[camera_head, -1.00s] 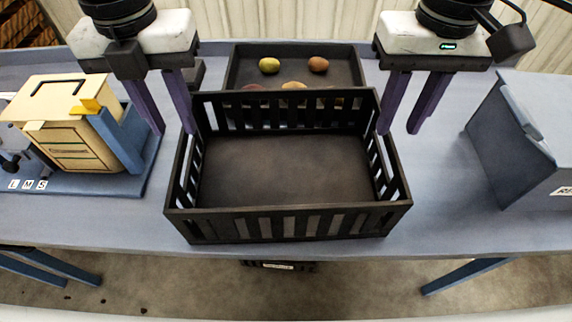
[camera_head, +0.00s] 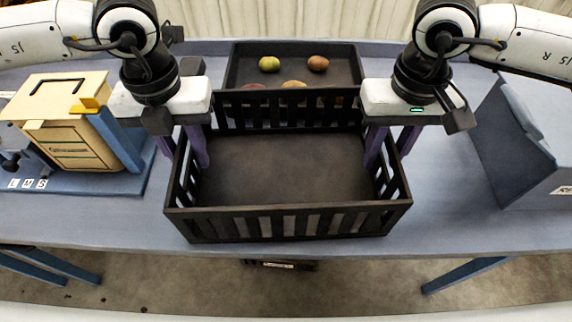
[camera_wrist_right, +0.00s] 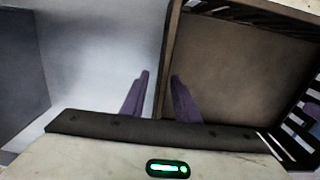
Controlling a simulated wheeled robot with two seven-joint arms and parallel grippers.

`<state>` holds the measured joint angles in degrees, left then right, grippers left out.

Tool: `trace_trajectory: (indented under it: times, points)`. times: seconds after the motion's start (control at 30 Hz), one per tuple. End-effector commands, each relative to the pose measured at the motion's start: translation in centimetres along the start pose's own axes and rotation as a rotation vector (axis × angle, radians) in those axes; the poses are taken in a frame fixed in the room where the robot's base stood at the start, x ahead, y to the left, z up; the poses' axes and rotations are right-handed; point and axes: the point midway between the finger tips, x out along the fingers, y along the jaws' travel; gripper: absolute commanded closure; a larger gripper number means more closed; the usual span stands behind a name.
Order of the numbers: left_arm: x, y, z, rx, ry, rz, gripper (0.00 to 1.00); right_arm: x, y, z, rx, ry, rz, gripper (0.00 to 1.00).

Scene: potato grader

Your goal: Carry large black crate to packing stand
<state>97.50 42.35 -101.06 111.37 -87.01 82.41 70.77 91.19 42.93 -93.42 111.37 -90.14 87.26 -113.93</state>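The large black crate (camera_head: 288,222) is empty and stands upright on the grey-blue table, with slatted walls. My left gripper (camera_head: 183,155) is open at the crate's left end, one finger inside and one outside the end wall. My right gripper (camera_head: 388,150) is likewise open across the right end wall. In the right wrist view, the right gripper's purple fingers (camera_wrist_right: 158,95) stand apart with the crate's rim (camera_wrist_right: 164,60) between them. No packing stand can be made out.
A dark tray (camera_head: 236,70) with several potatoes lies behind the crate. A cream box with a blue frame (camera_head: 68,130) stands at left, and a grey-blue box (camera_head: 525,150) at right. The table's front edge (camera_head: 290,251) is close to the crate.

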Motion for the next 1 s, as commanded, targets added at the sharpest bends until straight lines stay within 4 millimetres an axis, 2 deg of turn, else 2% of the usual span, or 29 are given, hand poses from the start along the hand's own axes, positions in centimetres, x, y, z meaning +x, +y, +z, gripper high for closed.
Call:
trace_trajectory:
  times: [0.03,0.13,0.17,1.0]
  points:
    - [-0.01,0.0,0.0,0.0,0.0,0.0,0.8,-0.01,-0.01,0.0,0.0,0.0,0.0,0.8]
    - [-0.01,0.0,0.0,0.0,0.0,0.0,0.97,-0.03,-0.02,0.0,0.0,0.0,0.0,0.97]
    - [-0.02,0.0,0.0,0.0,0.0,0.0,1.0,-0.03,-0.01,0.0,0.0,0.0,0.0,1.0]
    - [-0.05,0.07,0.03,-0.001,0.0,0.002,1.0,-0.09,0.05,-0.04,0.001,0.001,0.001,1.0]
